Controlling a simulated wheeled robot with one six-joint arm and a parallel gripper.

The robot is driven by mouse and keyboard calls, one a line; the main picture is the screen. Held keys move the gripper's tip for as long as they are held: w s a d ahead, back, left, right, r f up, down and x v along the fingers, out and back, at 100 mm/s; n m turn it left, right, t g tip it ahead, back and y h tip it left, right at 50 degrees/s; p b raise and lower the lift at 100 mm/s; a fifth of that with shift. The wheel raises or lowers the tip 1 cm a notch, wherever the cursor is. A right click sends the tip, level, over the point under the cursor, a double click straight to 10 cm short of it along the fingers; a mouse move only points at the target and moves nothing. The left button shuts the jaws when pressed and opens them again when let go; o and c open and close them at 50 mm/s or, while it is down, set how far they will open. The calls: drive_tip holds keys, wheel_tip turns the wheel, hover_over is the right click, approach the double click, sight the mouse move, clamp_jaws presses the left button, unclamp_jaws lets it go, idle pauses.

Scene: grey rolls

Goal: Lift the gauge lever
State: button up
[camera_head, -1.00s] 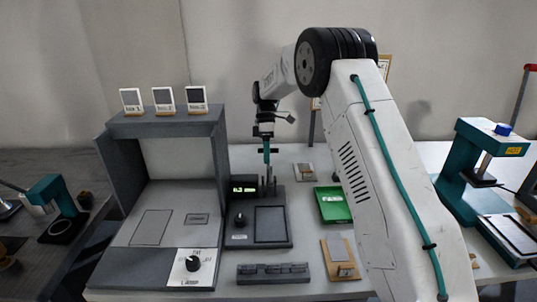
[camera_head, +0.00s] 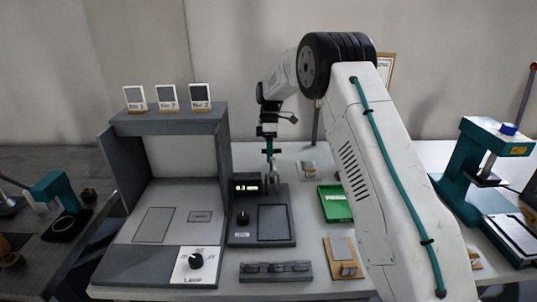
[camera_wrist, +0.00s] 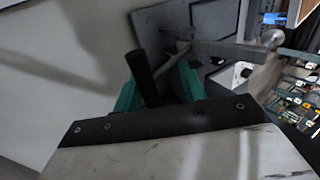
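The gauge (camera_head: 262,226) is a dark grey unit with a lit green display, a black knob and a flat plate, on the white bench. My gripper (camera_head: 270,165) hangs pointing down over its back edge. In the wrist view, my gripper's two teal fingers (camera_wrist: 160,92) stand apart. A black rod (camera_wrist: 143,75), which looks like the lever's handle, stands between them, close to the left finger. I cannot tell if it touches. A grey bar (camera_wrist: 225,50) with a round end runs to the right beyond the fingertips. The lever is too small to make out in the head view.
A grey booth (camera_head: 165,215) with a lamp knob and three cards on top stands left of the gauge. A green tray (camera_head: 335,203) and a wooden block (camera_head: 343,257) lie to the right. A dark strip (camera_head: 275,271) lies in front. A teal press (camera_head: 470,180) stands far right.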

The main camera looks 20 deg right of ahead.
drive_tip(key=shift+s+d+f, duration=0.1)
drive_tip(key=shift+f, duration=0.5)
drive_tip(key=v, duration=0.8)
drive_tip(key=shift+r, duration=0.2)
